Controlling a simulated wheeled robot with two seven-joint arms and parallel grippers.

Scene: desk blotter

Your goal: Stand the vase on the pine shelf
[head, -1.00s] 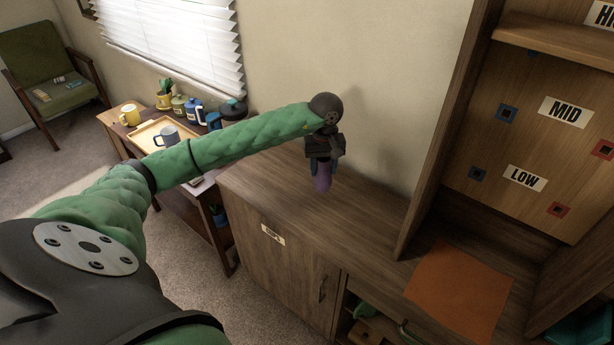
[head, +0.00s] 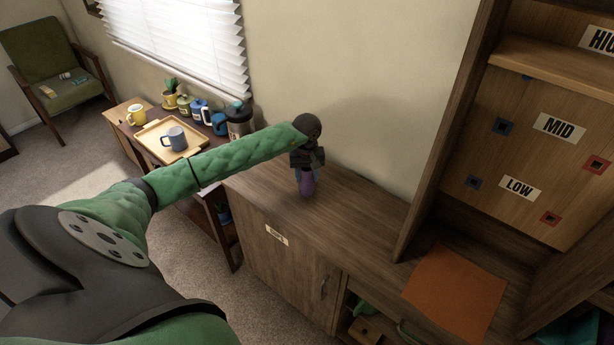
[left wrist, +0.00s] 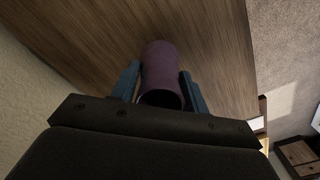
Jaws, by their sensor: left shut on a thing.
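A purple vase (head: 306,187) is above or on the brown cabinet top (head: 350,200), near its left end; I cannot tell if its base touches the wood. It looks roughly upright. My left gripper (head: 305,172) is shut on it from above, with blue fingers on either side. In the left wrist view the vase (left wrist: 162,62) sits between the two fingers (left wrist: 160,88), its dark open mouth toward the camera. A light wood shelf board (head: 555,75), which looks like pine, is at the upper right, well away from the vase. My right gripper is out of view.
An orange mat (head: 455,292) lies on the cabinet top, right of a tall upright panel (head: 445,130). A back panel carries MID (head: 560,128) and LOW (head: 521,188) labels. A side table at left holds a tray (head: 165,150), mugs and jars. The wall is close behind the vase.

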